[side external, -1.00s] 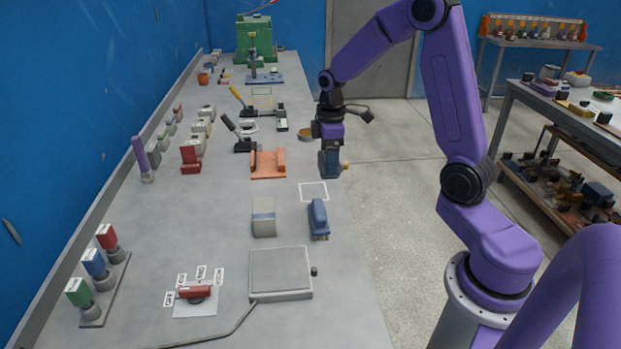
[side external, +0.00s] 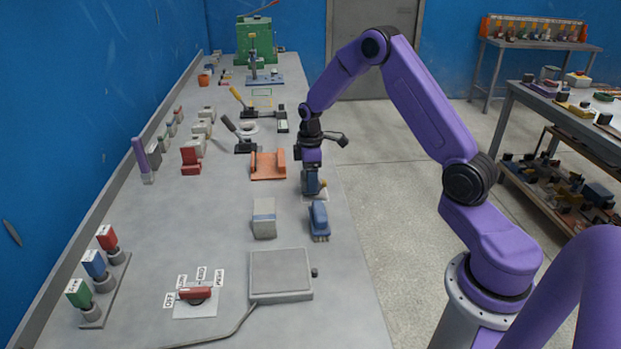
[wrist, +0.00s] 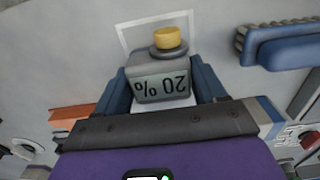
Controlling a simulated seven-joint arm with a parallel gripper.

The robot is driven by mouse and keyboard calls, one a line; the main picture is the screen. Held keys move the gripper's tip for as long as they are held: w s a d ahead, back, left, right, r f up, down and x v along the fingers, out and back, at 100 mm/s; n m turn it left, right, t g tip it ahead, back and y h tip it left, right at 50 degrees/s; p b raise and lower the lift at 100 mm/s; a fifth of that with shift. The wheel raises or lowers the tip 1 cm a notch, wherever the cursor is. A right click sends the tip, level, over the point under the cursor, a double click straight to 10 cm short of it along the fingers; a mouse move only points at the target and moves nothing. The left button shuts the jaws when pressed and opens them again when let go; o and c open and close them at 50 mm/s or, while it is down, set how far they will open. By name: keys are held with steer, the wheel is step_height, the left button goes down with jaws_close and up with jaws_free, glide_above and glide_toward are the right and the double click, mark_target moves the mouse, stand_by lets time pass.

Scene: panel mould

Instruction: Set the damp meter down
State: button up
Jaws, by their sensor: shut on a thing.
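The damp meter (wrist: 145,72) is a small grey block with a display reading "20 %", upside down in the wrist view, and a yellow knob on its end. My gripper (side external: 312,189) is shut on it, with a blue finger on each side in the wrist view. A white square outline (wrist: 126,38) is painted on the bench, partly covered by the meter and gripper. I cannot tell whether the meter touches the bench.
A blue brush (side external: 319,220) and a grey block (side external: 264,218) lie nearer the camera. An orange cradle (side external: 267,166) stands left of my gripper. A flat grey plate (side external: 281,274) is at the front. The bench's right edge runs close by.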

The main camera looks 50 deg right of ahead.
steer(key=shift+f, duration=0.3)
steer(key=o, duration=1.5)
steer(key=shift+f, duration=0.15)
steer(key=shift+c, duration=0.2)
